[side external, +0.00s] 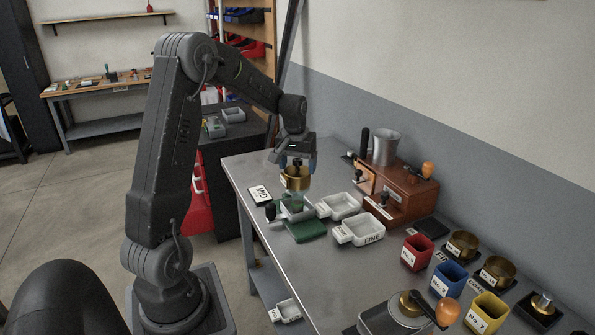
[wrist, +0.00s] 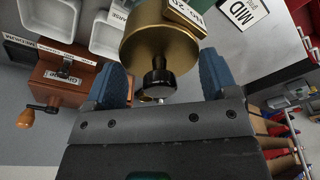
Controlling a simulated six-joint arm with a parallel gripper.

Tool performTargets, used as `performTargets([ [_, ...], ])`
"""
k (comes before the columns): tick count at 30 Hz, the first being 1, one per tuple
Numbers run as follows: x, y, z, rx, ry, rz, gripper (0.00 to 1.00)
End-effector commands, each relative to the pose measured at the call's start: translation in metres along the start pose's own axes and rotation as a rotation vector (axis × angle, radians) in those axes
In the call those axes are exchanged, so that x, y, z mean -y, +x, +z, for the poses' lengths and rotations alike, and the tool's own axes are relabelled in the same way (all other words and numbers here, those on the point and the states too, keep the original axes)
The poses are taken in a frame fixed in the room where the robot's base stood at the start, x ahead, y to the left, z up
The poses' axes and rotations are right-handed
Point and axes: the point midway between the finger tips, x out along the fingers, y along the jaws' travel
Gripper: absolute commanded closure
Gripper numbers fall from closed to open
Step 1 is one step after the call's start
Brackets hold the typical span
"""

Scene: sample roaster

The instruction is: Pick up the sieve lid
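The sieve lid (wrist: 172,60) is brass with a black knob (wrist: 157,82). In the wrist view, the knob lies between the two blue fingers of my gripper (wrist: 161,82), with a gap on both sides. My gripper also shows in the side view (side external: 297,162), open and pointing down just above the sieve. The join between lid and sieve is hard to make out.
White trays (side external: 358,231) stand right of the sieve, and a MID card (side external: 260,194) lies left. The wooden roaster box (side external: 400,190) stands behind. Red (side external: 417,252), blue and yellow cups and more brass sieves (side external: 497,271) fill the right. The table (side external: 330,270) front middle is bare.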

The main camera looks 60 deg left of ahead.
Motion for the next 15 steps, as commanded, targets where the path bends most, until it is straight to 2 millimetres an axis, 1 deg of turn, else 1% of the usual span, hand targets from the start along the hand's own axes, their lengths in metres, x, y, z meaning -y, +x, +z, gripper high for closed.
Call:
performTargets([
  [1, -0.0001, -0.0002, 0.0000, 0.000, 0.000, 0.000, 0.28],
  [6, -0.0001, -0.0003, -0.0001, 0.000, 0.000, 0.000, 0.44],
  [7, -0.0001, -0.0005, -0.0002, -0.001, 0.000, 0.000, 0.46],
  [15, -0.0001, -0.0022, -0.0006, -0.002, 0.000, 0.000, 0.46],
])
